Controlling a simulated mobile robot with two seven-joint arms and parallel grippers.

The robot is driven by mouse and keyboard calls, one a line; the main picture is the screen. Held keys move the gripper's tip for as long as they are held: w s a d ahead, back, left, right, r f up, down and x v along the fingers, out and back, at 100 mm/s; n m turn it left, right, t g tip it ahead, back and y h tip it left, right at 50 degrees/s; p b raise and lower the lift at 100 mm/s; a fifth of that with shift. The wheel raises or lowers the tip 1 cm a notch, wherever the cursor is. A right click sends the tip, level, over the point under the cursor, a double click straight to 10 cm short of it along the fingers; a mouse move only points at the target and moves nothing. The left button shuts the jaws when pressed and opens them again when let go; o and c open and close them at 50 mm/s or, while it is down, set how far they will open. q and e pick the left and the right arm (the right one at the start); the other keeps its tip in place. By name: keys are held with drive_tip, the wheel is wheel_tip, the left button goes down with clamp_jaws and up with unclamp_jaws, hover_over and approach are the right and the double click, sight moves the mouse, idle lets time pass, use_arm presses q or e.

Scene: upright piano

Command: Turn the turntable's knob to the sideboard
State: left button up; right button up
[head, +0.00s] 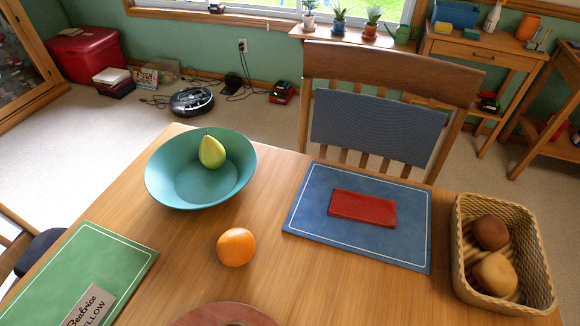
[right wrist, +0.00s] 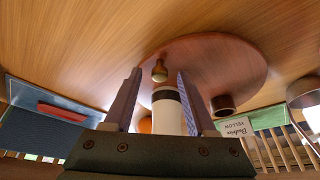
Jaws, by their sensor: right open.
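The turntable is a round reddish-brown wooden disc (right wrist: 225,62), seen upside down in the right wrist view. Only its far edge (head: 205,312) shows at the bottom of the head view. A small brass-coloured knob (right wrist: 159,71) stands on the disc. My right gripper (right wrist: 159,73) is open. The knob appears between its fingertips, but I cannot tell how far off it is. A white cylinder with a dark band (right wrist: 168,112) and a dark brown cup-like thing (right wrist: 223,105) are also at the turntable. My left gripper is not in view. The sideboard cannot be made out for certain.
On the table are a teal bowl (head: 160,188) with a pear (head: 212,151), an orange (head: 236,247), a blue placemat (head: 310,215) with a red item (head: 362,208), a green placemat (head: 95,258) with a name card (head: 89,308), and a bread basket (head: 535,245). A chair (head: 395,65) stands behind.

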drive_tip(key=p+v, duration=0.4)
drive_tip(key=v, duration=0.6)
